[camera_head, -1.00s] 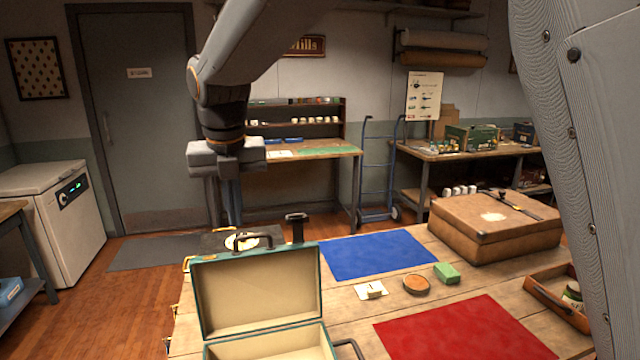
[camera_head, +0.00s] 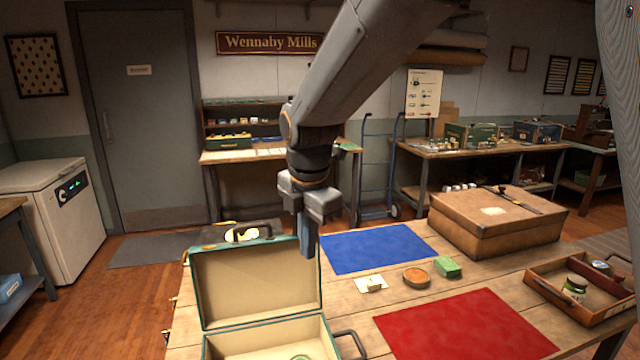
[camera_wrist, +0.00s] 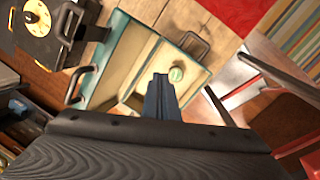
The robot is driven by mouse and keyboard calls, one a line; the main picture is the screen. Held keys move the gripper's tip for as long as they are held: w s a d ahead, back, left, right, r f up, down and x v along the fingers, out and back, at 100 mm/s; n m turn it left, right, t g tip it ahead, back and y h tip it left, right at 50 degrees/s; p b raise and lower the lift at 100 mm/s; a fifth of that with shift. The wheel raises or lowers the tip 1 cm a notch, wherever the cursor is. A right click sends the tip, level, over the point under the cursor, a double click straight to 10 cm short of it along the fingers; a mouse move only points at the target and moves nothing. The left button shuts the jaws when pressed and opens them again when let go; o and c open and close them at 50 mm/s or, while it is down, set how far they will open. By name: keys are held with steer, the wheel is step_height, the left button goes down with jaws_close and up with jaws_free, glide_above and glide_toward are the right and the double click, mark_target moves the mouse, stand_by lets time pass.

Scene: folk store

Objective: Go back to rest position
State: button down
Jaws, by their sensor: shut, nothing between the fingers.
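My gripper (camera_head: 307,250) points down beside the right end of the open lid of a green-edged case. It is shut and empty, and its fingers also show in the wrist view (camera_wrist: 161,90). The open case (camera_head: 255,285) stands at the near left of the wooden table, its lid raised and its lining cream. A small round green item (camera_wrist: 177,74) lies inside the case in the wrist view.
A blue mat (camera_head: 378,247) and a red mat (camera_head: 465,328) lie on the table. A dark case lies behind the open lid.

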steer(key=s+d+f+m+b, duration=0.2)
steer(key=s+d+f+m, duration=0.4)
steer(key=d+m, duration=0.5)
steer(key=s+d+f+m+b, duration=0.2)
steer(key=s+d+f+m, duration=0.5)
steer(key=m, duration=0.8)
steer(key=d+f, duration=0.3)
steer(key=shift+s+d+f+g, duration=0.2)
steer(key=shift+s+d+g, duration=0.1)
steer(key=shift+d, duration=0.1)
